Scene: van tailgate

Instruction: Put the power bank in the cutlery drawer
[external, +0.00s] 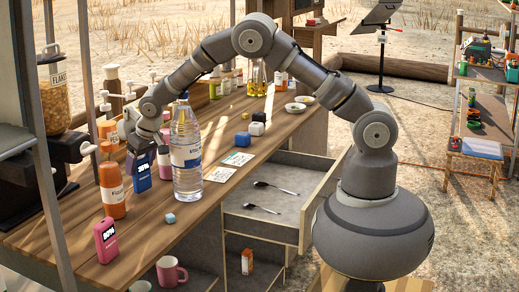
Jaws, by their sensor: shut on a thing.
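A blue power bank (142,172) with a lit display is upright at the left of the wooden counter. My gripper (138,153) is shut on its top, reaching in from behind the water bottle. Whether its bottom touches the counter is hard to tell. A pink device (107,241) of similar shape, also with a display, stands at the counter's near edge. The cutlery drawer (302,236) is pulled open below the counter's right edge, beside my base. Two spoons (275,186) lie apart on its grey floor, with bare space around them.
A tall water bottle (186,155) stands just right of the power bank. An orange bottle (111,190) stands to its left. A pink mug (171,272) is on the shelf below.

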